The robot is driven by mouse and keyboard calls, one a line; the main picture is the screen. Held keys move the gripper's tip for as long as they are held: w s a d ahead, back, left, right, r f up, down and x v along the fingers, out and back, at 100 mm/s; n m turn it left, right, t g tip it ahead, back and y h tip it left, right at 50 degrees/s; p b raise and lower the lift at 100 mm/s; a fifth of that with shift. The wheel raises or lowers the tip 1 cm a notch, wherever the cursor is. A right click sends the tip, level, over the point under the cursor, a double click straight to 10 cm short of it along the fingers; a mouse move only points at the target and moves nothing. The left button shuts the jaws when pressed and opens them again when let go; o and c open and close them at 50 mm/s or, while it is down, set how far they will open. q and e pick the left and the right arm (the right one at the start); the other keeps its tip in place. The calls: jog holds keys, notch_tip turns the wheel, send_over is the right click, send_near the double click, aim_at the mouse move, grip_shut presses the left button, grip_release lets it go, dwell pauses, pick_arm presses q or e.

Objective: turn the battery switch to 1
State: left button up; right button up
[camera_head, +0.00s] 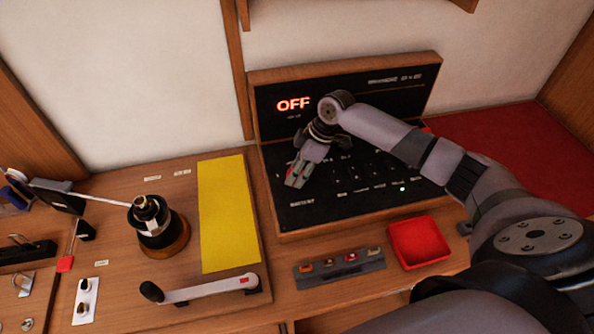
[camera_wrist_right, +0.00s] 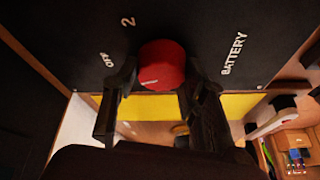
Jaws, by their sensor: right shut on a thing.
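The battery switch (camera_wrist_right: 162,62) is a round red knob on a black panel (camera_head: 410,97). In the right wrist view the labels OFF and 2 are beside it, and the word BATTERY is on its other side. The switch's exact pointing direction is hard to tell. My right gripper (camera_head: 296,175) reaches down to the left part of the panel. In the right wrist view its two dark fingers (camera_wrist_right: 158,88) are shut on the red knob from both sides. A lit display (camera_head: 294,104) on the panel reads OFF in red. My left gripper is not in view.
A winch (camera_head: 158,226), a yellow sheet (camera_head: 227,214) and a crank handle (camera_head: 205,289) are on the wooden board to the left. A red tray (camera_head: 419,242) and a grey strip (camera_head: 339,268) with small items are in front of the panel. A green light (camera_head: 403,189) glows on the panel.

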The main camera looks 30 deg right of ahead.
jog(key=n+g+b, duration=0.1)
jog(key=n, duration=0.1)
jog(key=n+b, duration=0.1)
jog(key=n, duration=0.1)
jog(key=shift+w+f+n+g, duration=0.1)
jog(key=shift+w+n+g, duration=0.1)
jog(key=shift+n+g, duration=0.15)
jog(key=shift+n+g+b, duration=0.75)
jog(key=shift+n+b, duration=0.1)
jog(key=shift+n, duration=1)
jog(key=o, duration=1.1)
jog(key=shift+o, duration=0.2)
jog(key=v, duration=1.2)
